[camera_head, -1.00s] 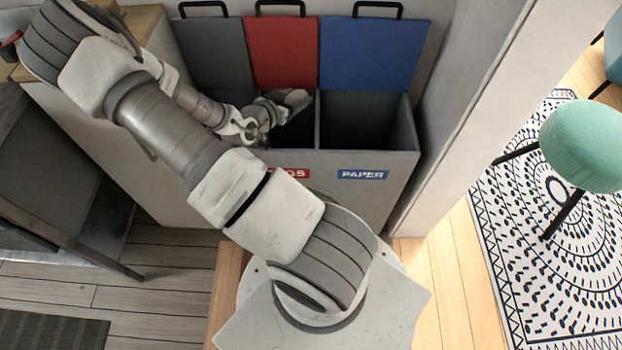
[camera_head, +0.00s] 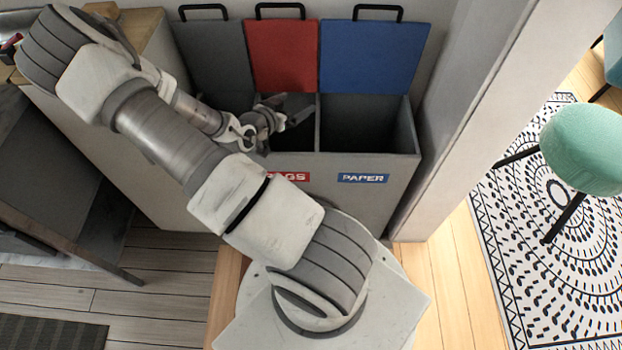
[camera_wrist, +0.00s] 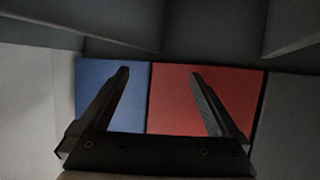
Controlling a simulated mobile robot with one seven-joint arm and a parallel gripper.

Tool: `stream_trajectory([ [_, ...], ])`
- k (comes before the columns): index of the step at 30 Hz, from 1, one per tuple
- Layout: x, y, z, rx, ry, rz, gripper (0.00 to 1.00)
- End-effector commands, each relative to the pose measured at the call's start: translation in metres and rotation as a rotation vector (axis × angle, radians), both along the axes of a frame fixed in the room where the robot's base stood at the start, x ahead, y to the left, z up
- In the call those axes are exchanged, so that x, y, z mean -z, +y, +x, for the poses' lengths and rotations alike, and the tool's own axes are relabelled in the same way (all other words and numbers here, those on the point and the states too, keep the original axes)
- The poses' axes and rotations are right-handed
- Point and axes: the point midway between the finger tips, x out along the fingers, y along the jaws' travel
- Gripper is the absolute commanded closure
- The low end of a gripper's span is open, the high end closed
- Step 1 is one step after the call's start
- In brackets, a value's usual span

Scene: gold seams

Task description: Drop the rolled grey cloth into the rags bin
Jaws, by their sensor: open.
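The rags bin (camera_head: 297,177) is the middle compartment, with a red label partly hidden by my arm and a raised red lid (camera_head: 284,55). My gripper (camera_head: 290,107) is over the opening of this compartment in the head view. In the wrist view my gripper (camera_wrist: 159,74) has its two fingers apart with nothing between them, and the raised red lid (camera_wrist: 180,97) shows behind. The rolled grey cloth is not visible in either current view; the inside of the rags bin is dark and partly hidden by my arm.
The paper bin (camera_head: 363,178), with a raised blue lid (camera_head: 374,55), adjoins on the right. A grey lid (camera_head: 212,57) stands at the left. A wall edge (camera_head: 450,150) is right of the bins, and a green stool (camera_head: 585,148) stands on a patterned rug (camera_head: 510,225).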

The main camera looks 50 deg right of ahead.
Motion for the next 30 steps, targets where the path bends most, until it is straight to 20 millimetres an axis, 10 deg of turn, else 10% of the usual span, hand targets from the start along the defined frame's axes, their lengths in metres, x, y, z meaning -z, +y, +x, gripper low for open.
stream_trajectory([
  [18, -0.056, 0.125, -0.018, -0.004, -0.001, 0.001, 0.02],
  [30, -0.064, 0.152, -0.024, 0.001, 0.0, 0.0, 0.02],
])
